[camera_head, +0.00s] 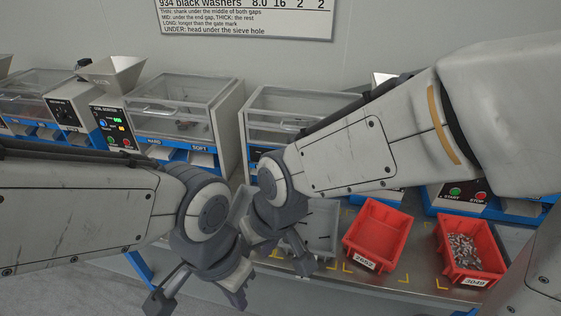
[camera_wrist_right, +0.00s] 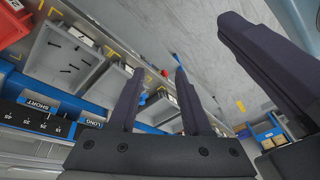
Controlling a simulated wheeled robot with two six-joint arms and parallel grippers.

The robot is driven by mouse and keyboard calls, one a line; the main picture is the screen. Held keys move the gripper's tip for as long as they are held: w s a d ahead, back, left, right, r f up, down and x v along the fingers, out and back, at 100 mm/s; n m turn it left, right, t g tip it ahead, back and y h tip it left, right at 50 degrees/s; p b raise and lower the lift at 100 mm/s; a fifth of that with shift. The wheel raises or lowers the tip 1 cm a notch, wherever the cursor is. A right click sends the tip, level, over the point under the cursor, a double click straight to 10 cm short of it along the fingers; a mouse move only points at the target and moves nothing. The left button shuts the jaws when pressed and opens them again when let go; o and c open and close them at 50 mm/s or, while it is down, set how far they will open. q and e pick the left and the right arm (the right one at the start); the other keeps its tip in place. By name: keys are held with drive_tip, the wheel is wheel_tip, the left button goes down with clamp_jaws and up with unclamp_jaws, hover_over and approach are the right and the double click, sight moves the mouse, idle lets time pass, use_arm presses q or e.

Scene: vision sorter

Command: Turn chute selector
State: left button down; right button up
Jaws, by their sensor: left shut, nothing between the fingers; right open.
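My left gripper (camera_head: 238,298) is low in the head view, shut and empty, in front of the bench edge. My right gripper (camera_head: 303,262) is just above and right of it, over the grey bin (camera_head: 322,228). In the right wrist view its two fingers (camera_wrist_right: 158,85) are apart with nothing between them. I cannot make out the chute selector for certain; my arms cover much of the middle machine. That machine's clear-topped box (camera_head: 285,105) shows behind my right arm. The wrist view shows chute labels SHORT (camera_wrist_right: 38,105) and LONG (camera_wrist_right: 91,120).
A red empty bin (camera_head: 378,232) and a red bin of metal parts (camera_head: 468,250) stand on the bench at right. A machine labelled HARD and SOFT (camera_head: 180,146) stands at left, beside a black control panel (camera_head: 68,108). The wrist view shows a grey tray with dark screws (camera_wrist_right: 68,62).

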drive_tip(key=w+a+f+m+t, duration=0.2)
drive_tip(key=w+a, duration=0.2)
drive_tip(key=w, duration=0.4)
drive_tip(key=w+a+f+m+t+y, duration=0.1)
drive_tip(key=w+a+m+t, duration=0.2)
drive_tip(key=w, duration=0.4)
drive_tip(key=w+a+f+m+t, duration=0.2)
drive_tip(key=w+a, duration=0.2)
drive_tip(key=w, duration=0.4)
drive_tip(key=w+d+f+m+t+h+p, duration=0.1)
drive_tip(key=w+d+f+m+t+h, duration=0.2)
drive_tip(key=w, duration=0.5)
drive_tip(key=w+d+f+m+t+h, duration=0.1)
drive_tip(key=d+f+m+t+h, duration=0.4)
drive_tip(key=d+f+m+h, duration=0.15)
drive_tip(key=p+x, duration=0.2)
drive_tip(key=x, duration=0.8)
drive_tip(key=shift+w+d+r, duration=0.15)
drive_tip(key=shift+d+r, duration=0.1)
drive_tip(key=shift+r, duration=0.2)
clamp_jaws()
